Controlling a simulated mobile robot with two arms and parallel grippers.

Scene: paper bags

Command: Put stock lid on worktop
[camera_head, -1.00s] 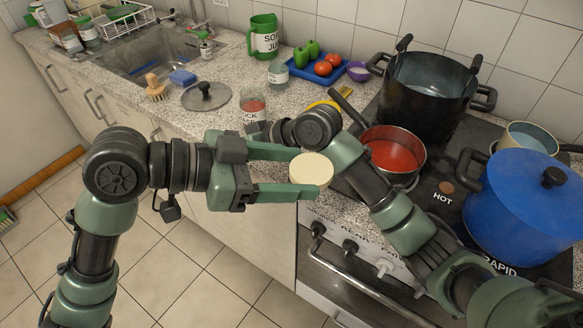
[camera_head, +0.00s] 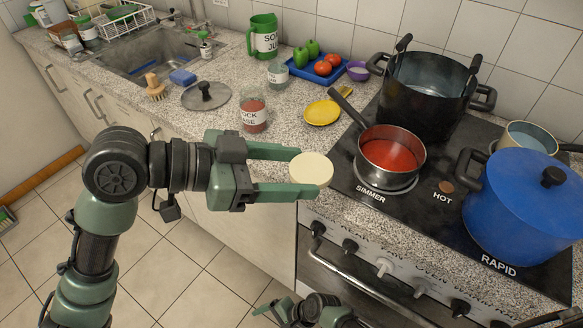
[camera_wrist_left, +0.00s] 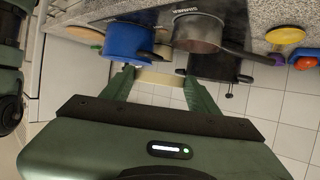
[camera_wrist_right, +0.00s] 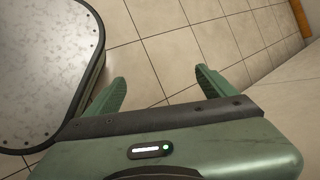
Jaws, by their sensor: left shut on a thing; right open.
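The stock lid is a round cream disc (camera_head: 311,170) in the head view. My left gripper (camera_head: 302,174) is shut on it and holds it in the air in front of the counter's front edge. In the left wrist view the lid (camera_wrist_left: 160,77) shows edge-on between the fingertips. The stock jar (camera_head: 253,112), with a label and red contents, stands open on the speckled worktop (camera_head: 222,122). My right gripper (camera_wrist_right: 160,92) is open and empty over the floor tiles. In the head view only part of the right arm shows at the bottom edge.
A yellow dish (camera_head: 322,112) lies right of the jar. A grey pot lid (camera_head: 206,95) and a blue sponge (camera_head: 183,77) lie to its left. A saucepan of red soup (camera_head: 391,155), a black pot (camera_head: 425,95) and a blue pot (camera_head: 525,205) stand on the stove.

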